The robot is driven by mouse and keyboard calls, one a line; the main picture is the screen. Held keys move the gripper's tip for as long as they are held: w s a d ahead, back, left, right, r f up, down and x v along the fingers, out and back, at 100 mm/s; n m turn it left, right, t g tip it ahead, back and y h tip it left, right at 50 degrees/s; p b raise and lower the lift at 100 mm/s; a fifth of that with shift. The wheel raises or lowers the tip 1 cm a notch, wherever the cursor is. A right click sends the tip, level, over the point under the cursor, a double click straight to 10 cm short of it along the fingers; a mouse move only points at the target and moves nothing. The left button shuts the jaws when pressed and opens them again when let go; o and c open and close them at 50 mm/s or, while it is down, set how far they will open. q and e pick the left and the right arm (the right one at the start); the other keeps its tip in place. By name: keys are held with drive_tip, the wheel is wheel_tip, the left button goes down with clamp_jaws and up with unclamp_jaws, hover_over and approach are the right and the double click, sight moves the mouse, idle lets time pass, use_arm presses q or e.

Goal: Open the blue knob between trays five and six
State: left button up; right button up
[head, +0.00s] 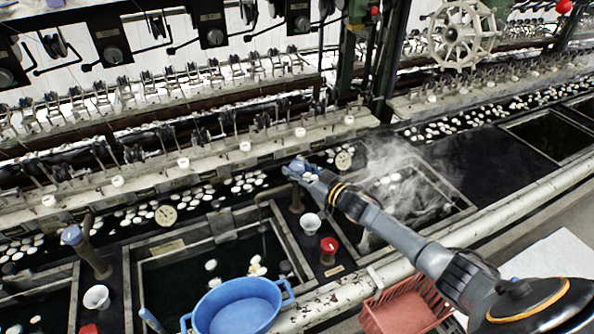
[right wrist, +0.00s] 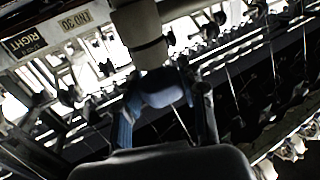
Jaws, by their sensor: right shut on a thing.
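The blue knob (head: 297,167) tops a short dark post between two basins, near the middle of the head view. My right gripper (head: 304,173) reaches it from the lower right and is shut on it. In the right wrist view the blue knob (right wrist: 160,88) sits between the two fingers of my right gripper (right wrist: 166,100), below a pale pipe-like part. The gripper partly hides the knob in the head view. Tray numbers cannot be read there. My left gripper is not in view.
Another blue knob (head: 72,235) stands at the left. A red knob (head: 329,245) and a white cup (head: 310,223) are close below the gripper. A blue tub (head: 238,308) and red basket (head: 408,306) are in front. Steam rises from the right basin (head: 458,205).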

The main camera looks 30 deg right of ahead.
drive_tip(key=shift+r+n+y, duration=0.1)
drive_tip(key=shift+n+y, duration=0.2)
drive_tip(key=shift+y, duration=0.2)
drive_tip(key=o, duration=1.2)
drive_tip(key=shift+w, duration=0.1)
drive_tip(key=v, duration=1.2)
